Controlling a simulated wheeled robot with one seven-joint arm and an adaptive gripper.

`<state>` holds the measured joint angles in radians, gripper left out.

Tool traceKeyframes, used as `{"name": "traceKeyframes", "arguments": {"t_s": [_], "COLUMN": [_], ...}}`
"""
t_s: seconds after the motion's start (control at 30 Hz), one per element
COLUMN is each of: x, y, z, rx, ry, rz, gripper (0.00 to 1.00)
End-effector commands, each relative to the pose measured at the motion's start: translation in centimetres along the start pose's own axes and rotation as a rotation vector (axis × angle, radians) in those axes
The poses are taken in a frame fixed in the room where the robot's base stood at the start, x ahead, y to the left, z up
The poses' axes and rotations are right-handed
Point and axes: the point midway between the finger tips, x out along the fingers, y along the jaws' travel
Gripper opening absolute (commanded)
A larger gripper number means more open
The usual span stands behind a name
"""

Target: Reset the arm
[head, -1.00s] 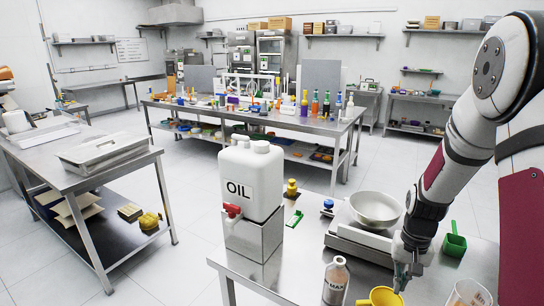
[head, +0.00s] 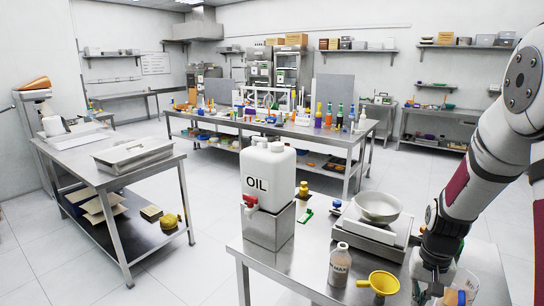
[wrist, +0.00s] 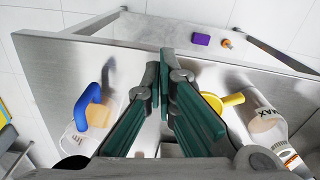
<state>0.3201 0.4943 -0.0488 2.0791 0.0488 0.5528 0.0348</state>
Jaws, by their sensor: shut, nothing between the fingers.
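My gripper (head: 428,292) is low at the right of the steel table in the head view, partly cut off by the bottom edge. In the wrist view its green-padded fingers (wrist: 162,85) meet at the tips with nothing between them. My arm reaches down from the upper right. A yellow funnel (head: 378,284) lies left of the gripper, apart from it. In the wrist view, the funnel (wrist: 226,101) shows right of the fingers, and a clear jug with a blue handle (wrist: 92,112) is on the left.
A MAX bottle (head: 339,266), a scale with a metal bowl (head: 378,207) and a white OIL canister (head: 267,176) stand on the same table. The table's front middle is bare. Another steel table (head: 75,165) is at left, with open floor between.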

Motion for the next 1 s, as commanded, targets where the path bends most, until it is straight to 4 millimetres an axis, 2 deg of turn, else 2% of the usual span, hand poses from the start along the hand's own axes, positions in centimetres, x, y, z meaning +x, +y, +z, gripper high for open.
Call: {"name": "traceKeyframes", "arguments": {"t_s": [0.27, 0.57, 0.67, 0.8, 1.0], "x": [-3.1, -8.9, -11.8, -15.6, -19.8], "y": [-1.4, -3.7, -4.9, -6.2, -7.5], "z": [0.5, 2.2, 3.6, 6.4, 11.0], "rx": [-0.033, -0.1, -0.137, -0.195, -0.277], "ry": [0.036, 0.11, 0.151, 0.211, 0.298], "rz": [-0.008, -0.025, -0.034, -0.048, -0.069], "gripper": [0.0, 0.0, 0.0, 0.0, 0.0]}}
